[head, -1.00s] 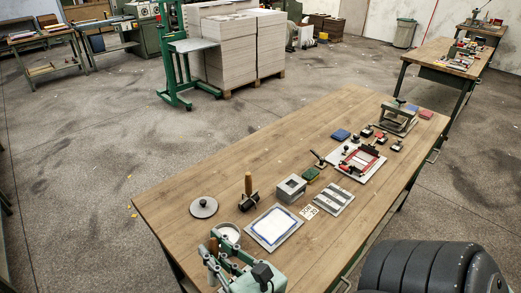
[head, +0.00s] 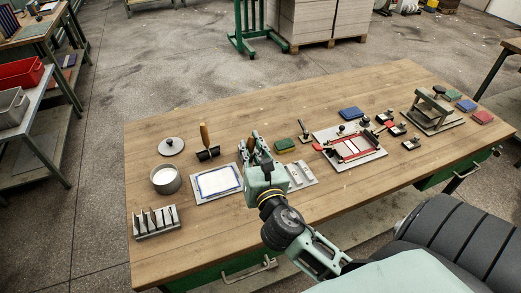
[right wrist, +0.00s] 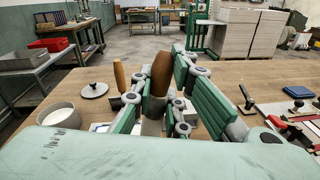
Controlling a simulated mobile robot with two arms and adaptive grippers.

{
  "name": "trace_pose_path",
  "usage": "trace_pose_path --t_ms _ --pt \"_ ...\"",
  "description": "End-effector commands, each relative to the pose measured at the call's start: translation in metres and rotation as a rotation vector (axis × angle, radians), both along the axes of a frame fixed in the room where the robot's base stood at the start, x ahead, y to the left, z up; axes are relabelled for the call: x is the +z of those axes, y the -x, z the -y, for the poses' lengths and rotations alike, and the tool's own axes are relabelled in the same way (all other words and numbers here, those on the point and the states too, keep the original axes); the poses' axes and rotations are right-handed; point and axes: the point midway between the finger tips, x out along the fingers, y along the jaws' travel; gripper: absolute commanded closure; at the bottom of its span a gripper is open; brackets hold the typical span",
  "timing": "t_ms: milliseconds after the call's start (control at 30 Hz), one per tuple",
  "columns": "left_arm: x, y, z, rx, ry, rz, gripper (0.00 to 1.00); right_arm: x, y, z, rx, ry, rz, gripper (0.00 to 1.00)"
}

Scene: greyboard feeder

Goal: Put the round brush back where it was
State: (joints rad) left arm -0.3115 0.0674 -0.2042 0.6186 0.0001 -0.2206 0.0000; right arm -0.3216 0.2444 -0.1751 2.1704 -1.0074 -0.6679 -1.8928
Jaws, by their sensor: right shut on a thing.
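The round brush (right wrist: 161,76) stands upright between the fingers of my right gripper in the right wrist view. Its wooden handle points up, and a grey part shows below it; its lower end is hidden. My right gripper (right wrist: 163,98) is shut on it. In the head view my right gripper (head: 257,150) is over the middle of the table, just right of the blue-edged white sheet on its board (head: 217,183). It hides most of the brush there. I cannot tell whether the brush touches anything below. My left gripper is not in view.
A wooden-handled roller (head: 206,142) stands left of the gripper, near a round lid (head: 171,146) and a round pot (head: 166,180). A slotted metal rack (head: 155,222) is at the near left corner. A green-topped block (head: 284,146) and red-framed fixture (head: 352,147) are to the right.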

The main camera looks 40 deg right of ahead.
Motion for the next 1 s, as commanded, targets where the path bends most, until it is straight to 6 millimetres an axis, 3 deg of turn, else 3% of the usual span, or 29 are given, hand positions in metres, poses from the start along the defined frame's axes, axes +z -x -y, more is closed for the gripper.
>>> trace_pose_path --t_ms 33,200,400,833,1000 --pt "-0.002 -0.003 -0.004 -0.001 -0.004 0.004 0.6 -0.001 -0.022 0.017 -0.055 0.01 0.007 1.0" --pt "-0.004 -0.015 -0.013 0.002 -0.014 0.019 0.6 -0.005 -0.076 0.063 -0.201 0.069 -0.005 1.0" --pt "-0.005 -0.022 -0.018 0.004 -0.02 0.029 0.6 -0.008 -0.11 0.087 -0.286 0.116 -0.014 1.0" --pt "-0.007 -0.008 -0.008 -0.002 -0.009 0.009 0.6 -0.01 -0.118 0.091 -0.302 0.131 -0.017 1.0" --pt "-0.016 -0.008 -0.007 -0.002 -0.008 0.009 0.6 -0.035 -0.118 0.091 -0.302 0.131 -0.021 1.0"
